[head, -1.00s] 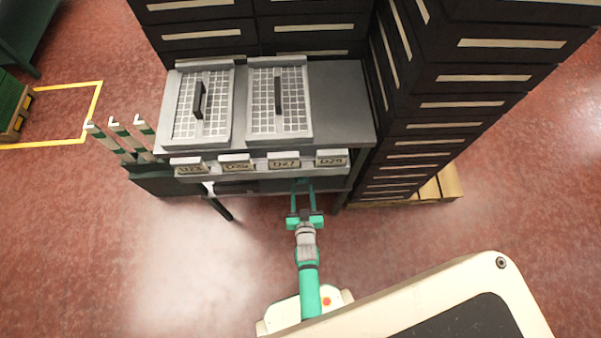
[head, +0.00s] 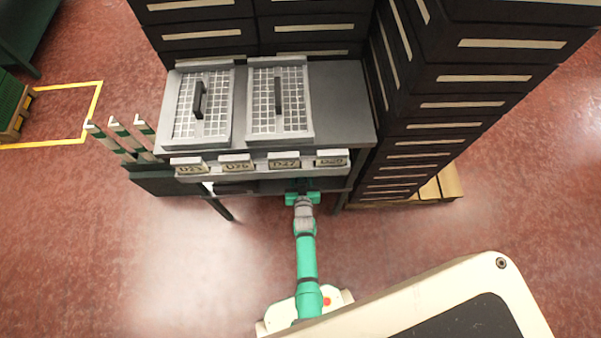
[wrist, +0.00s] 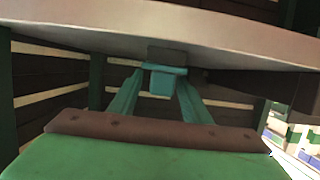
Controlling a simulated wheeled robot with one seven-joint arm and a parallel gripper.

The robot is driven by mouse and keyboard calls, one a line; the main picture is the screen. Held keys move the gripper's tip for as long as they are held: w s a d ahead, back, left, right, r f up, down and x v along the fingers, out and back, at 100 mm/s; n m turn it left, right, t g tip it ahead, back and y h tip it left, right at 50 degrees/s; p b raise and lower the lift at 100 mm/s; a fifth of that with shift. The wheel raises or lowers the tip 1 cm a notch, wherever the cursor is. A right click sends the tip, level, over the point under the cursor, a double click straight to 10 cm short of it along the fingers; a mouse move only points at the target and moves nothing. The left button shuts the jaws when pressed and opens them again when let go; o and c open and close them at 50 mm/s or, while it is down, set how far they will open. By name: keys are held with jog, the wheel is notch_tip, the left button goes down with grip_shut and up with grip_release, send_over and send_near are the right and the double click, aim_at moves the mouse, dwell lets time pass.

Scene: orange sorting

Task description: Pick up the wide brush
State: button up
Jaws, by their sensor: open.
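A small block with a teal part and a dark grey-brown part (wrist: 167,56) sits between my fingertips in the wrist view, against the pale shelf surface. It is probably the wide brush, but its shape is only partly seen. My gripper (wrist: 164,74) has its two teal fingers spread, one on each side of this block; I cannot tell whether they touch it. In the head view my gripper (head: 302,197) is at the front edge of the workbench, its fingers reaching in under the top and mostly hidden. The brush cannot be made out there.
The workbench (head: 345,110) carries two grid-topped trays (head: 205,105) (head: 280,100) and has labelled fronts along its edge. A dark object (head: 236,187) lies on the lower shelf, left of my gripper. Dark drawer stacks (head: 440,105) stand close on the right.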

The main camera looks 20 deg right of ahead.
jog(key=shift+w+f, duration=0.1)
jog(key=shift+w, duration=0.1)
jog(key=shift+c, duration=0.6)
grip_shut()
jog(key=shift+r, duration=0.2)
